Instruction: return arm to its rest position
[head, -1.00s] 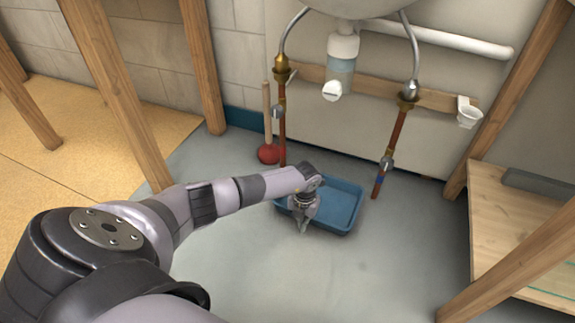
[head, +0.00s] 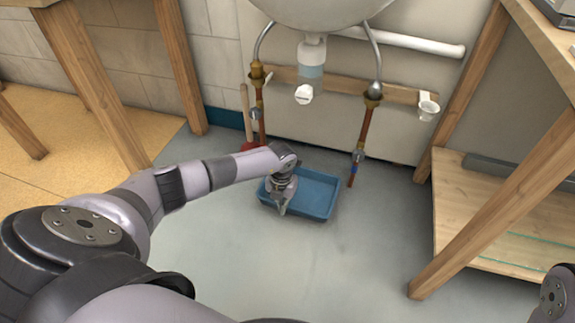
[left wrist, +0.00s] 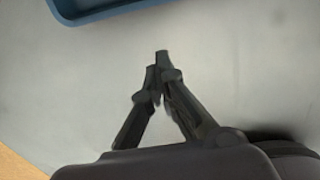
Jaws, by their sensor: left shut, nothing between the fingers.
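My left arm reaches in from the left in the head view. Its gripper (head: 282,209) points down at the front left of the blue tray (head: 325,190) on the floor, overlapping it in the picture. In the left wrist view the fingertips (left wrist: 158,66) are together with nothing between them, above bare grey floor. The tray's rim (left wrist: 100,14) shows at the top of that view, apart from the fingers. Part of my right arm shows at the head view's lower right corner; its gripper is outside the view.
A sink (head: 318,10) with a white trap (head: 311,65) and two copper pipes stands behind the tray. A plunger (head: 246,112) leans left of the pipes, its cup partly hidden by my arm. A wooden shelf unit (head: 475,205) stands at right. Grey floor in front is clear.

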